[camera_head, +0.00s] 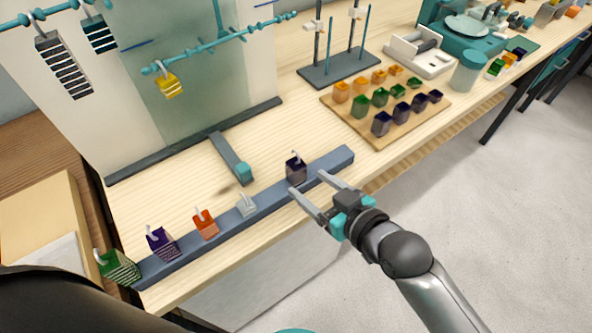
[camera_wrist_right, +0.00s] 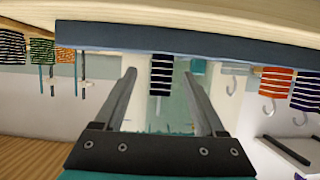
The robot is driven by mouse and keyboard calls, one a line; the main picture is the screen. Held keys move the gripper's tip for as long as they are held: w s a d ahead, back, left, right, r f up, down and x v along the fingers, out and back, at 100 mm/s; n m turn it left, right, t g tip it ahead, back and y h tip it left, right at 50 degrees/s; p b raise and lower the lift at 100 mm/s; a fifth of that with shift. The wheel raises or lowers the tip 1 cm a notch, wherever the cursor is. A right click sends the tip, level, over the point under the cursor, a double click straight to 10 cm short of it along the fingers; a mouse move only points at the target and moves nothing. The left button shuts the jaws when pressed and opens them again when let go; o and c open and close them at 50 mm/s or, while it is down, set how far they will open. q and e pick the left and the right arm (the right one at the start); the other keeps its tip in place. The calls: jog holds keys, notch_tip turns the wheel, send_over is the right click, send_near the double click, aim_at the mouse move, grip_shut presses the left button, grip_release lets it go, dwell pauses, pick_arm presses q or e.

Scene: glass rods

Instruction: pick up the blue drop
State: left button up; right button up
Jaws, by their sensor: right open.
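A dark, blue-black drop (camera_head: 296,169) with a pale hook stands near the right end of the long grey-blue bar on the table. In the right wrist view, a dark striped drop (camera_wrist_right: 160,75) shows between the fingertips, with space on both sides. My right gripper (camera_head: 306,180) is open and empty, its fingertips just at the near side of this drop. A dark purple drop (camera_head: 162,243) stands farther left on the bar; the two dark colours are hard to tell apart. My left gripper is not in view.
Along the bar (camera_head: 335,163) also stand a clear drop (camera_head: 245,205), an orange drop (camera_head: 205,224) and a green drop (camera_head: 118,265). Teal rods (camera_head: 225,36) with hanging drops are at upper left. A wooden board (camera_head: 440,112) holds several coloured cups. Open floor lies at right.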

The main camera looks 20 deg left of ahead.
aim_at(300, 179)
jog(key=shift+b+x, duration=0.35)
jog(key=shift+x, duration=1.6)
jog(key=shift+s, duration=0.1)
jog(key=shift+c, duration=0.2)
grip_shut()
